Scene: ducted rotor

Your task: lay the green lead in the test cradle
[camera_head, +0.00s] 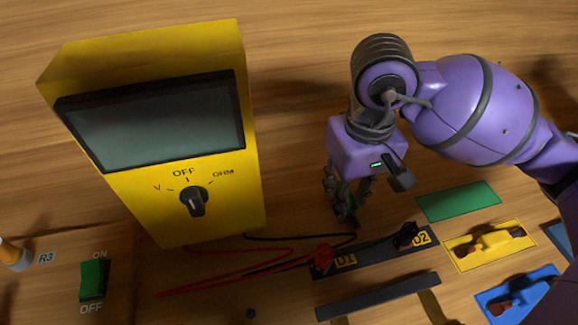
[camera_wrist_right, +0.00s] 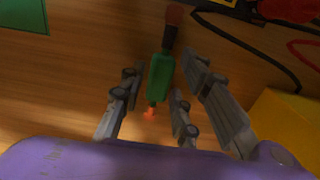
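The green lead (camera_wrist_right: 160,75) has a green body, a dark brown end and a small orange tip. My right gripper (camera_head: 345,214) is closed around its green body, with the fingers on either side in the right wrist view (camera_wrist_right: 163,82). In the head view the fingers hide most of the lead. They are just behind a dark bar (camera_head: 375,257) labelled D1 and D2, probably the test cradle. A red probe (camera_head: 323,255) is at the D1 end and a black probe (camera_head: 405,236) at the D2 end. My left gripper is not in view.
A green pad (camera_head: 458,200) is empty. Yellow (camera_head: 488,245) and blue (camera_head: 515,296) pads hold leads. A yellow meter (camera_head: 200,130) stands left, its red and black cables running toward the bar. Another dark bar (camera_head: 375,297) lies in front. A green switch (camera_head: 94,279) is front left.

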